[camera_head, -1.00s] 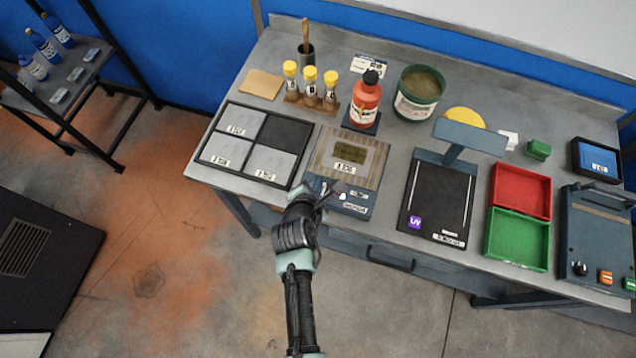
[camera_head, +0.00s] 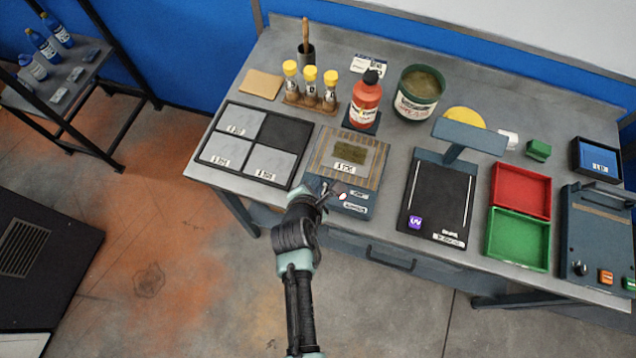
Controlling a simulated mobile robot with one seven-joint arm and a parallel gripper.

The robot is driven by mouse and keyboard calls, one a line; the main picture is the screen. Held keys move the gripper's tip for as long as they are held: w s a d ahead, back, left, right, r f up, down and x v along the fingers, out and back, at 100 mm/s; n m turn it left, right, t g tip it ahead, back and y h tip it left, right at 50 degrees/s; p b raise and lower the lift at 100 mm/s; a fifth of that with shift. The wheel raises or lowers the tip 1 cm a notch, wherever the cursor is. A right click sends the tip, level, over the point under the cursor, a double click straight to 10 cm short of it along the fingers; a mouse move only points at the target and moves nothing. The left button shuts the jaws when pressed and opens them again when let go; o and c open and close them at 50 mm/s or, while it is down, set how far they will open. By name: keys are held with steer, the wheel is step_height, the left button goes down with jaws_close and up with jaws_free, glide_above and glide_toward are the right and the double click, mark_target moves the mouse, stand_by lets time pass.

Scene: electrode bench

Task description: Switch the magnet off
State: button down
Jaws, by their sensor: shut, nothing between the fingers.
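The magnet looks to be the square unit with a brown striped top plate (camera_head: 324,165) at the middle front of the bench. A dark olive block with a white label (camera_head: 348,155) lies on the plate. The unit's dark blue front panel (camera_head: 355,208) carries small white labels. My gripper (camera_head: 333,191) is shut and empty, at the left part of this panel. It covers part of the panel, so the switch and its position cannot be made out. A small pale spot shows beside the fingertips. Whether the fingers touch the panel cannot be told.
A four-part tray (camera_head: 214,127) lies left of the unit. A black flat stand with a raised arm (camera_head: 440,195) is on the right, then red (camera_head: 521,190) and green (camera_head: 517,240) trays. A red bottle (camera_head: 366,100) and capped vials stand behind.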

steer(key=shift+f, duration=0.35)
steer(key=shift+f+b, duration=0.25)
steer(key=shift+b, duration=0.05)
stand_by(0.3)
steer(key=shift+r+p, duration=0.7)
steer(key=shift+p, duration=0.2)
step_height(320, 180, up, 6)
steer(key=p, duration=0.6)
stand_by(0.3)
